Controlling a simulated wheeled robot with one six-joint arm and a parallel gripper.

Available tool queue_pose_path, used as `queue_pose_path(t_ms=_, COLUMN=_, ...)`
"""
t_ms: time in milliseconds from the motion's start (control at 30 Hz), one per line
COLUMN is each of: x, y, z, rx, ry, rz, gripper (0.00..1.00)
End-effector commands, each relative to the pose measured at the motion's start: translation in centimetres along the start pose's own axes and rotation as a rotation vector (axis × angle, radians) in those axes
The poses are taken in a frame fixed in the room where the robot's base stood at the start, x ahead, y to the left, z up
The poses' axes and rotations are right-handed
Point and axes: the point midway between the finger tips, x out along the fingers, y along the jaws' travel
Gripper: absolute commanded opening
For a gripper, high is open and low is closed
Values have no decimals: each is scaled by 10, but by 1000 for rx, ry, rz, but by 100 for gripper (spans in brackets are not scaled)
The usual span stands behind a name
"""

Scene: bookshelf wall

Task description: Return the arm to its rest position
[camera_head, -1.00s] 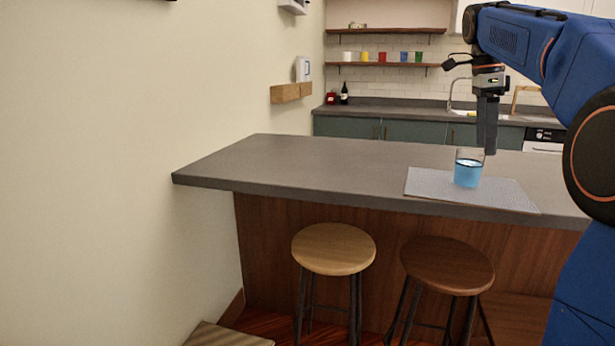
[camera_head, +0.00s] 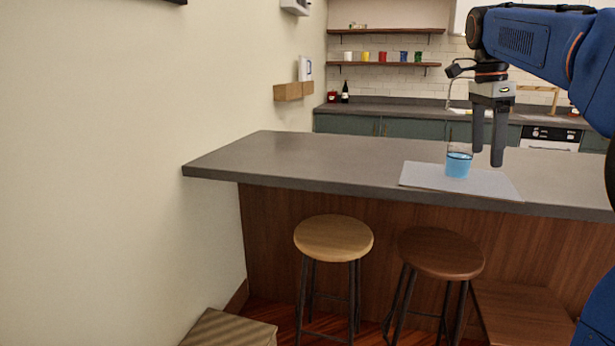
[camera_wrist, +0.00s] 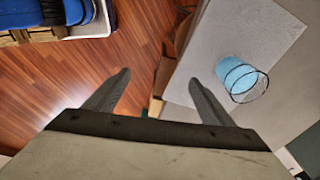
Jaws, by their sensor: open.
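My gripper (camera_head: 487,155) points down with its two dark fingers apart and nothing between them. In the head view it appears just right of a clear glass with blue liquid (camera_head: 458,163), standing upright on a light grey mat (camera_head: 420,176) on the counter. In the wrist view my gripper's fingers (camera_wrist: 160,85) frame the wooden floor and the counter's edge. The glass (camera_wrist: 238,77) shows there to the right of the fingers, apart from them. My blue arm reaches in from the right in the head view.
The grey counter (camera_head: 290,155) is bare left of the mat. A light stool (camera_head: 334,238) and a dark stool (camera_head: 441,253) stand in front of it. A wall (camera_head: 90,170) bounds the left. Shelves with several coloured cups (camera_head: 385,64) hang behind.

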Motion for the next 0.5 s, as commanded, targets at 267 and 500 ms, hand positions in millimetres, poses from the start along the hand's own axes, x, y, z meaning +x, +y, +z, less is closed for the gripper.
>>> queue_pose_path(t_ms=267, x=22, y=43, z=19, rx=-247, ry=-11, rz=-61, gripper=76)
queue_pose_path(t_ms=500, x=65, y=104, z=44, rx=-593, ry=-8, rz=-151, gripper=76)
